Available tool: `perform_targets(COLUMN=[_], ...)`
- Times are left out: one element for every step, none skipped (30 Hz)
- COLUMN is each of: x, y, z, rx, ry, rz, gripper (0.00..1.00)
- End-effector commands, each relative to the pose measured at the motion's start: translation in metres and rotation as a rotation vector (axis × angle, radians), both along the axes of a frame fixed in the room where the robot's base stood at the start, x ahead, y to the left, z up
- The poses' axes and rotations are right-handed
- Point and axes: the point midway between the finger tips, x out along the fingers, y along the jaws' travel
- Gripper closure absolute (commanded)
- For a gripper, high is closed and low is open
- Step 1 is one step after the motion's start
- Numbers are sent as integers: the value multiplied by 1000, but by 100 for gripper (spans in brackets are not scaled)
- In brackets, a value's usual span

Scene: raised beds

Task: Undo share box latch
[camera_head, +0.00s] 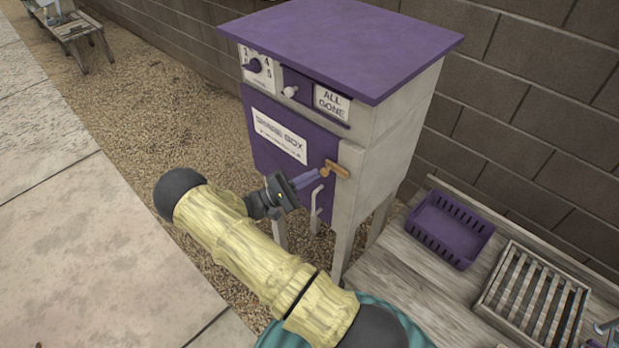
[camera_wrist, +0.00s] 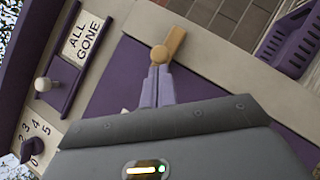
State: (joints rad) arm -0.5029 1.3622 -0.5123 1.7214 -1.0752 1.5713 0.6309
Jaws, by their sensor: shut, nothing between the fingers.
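The share box stands against the wall with a purple roof, pale sides and a purple door (camera_head: 262,137) labelled "SHARE BOX". Its tan wooden latch (camera_head: 341,171) sits at the door's right edge, tilted, lying partly over the pale frame. In the wrist view the latch (camera_wrist: 175,42) shows a round knob at its near end. My gripper (camera_head: 320,172) is shut, with its purple fingers pointing at the knob. In the wrist view the fingertips (camera_wrist: 158,72) are right at the knob; I cannot tell whether they touch it. A pale door handle (camera_head: 316,206) hangs just below my fingers.
A number dial (camera_head: 254,66), a white slider knob (camera_head: 290,91) and an "ALL GONE" sign (camera_head: 332,103) sit above the door. A purple basket (camera_head: 450,229) and a slatted crate (camera_head: 530,298) stand on the wooden bench at right. Gravel and paving lie open to the left.

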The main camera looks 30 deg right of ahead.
Motion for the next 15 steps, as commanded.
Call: perform_targets(x=[0,0,1,1,1,1,1,1,1,1,1,1,1,1,2], y=[0,0,0,0,0,0,1,1,1,1,1,1,1,1,0], z=[0,1,1,1,2,2,2,3,3,3,4,4,5,5,5], rx=[1,3,5,6,7,10,11,13,15,17,18,22,24,26,29], ry=[-7,-10,-15,-19,-23,-29,-33,-37,-43,-48,-54,-60,-65,-70,-77], rz=[1,0,0,1,1,1,1,-1,-1,-1,-1,-1,0,0,-1], gripper=[100,100,100,100,100,100,100,100,100,100,100,100,100,100,100])
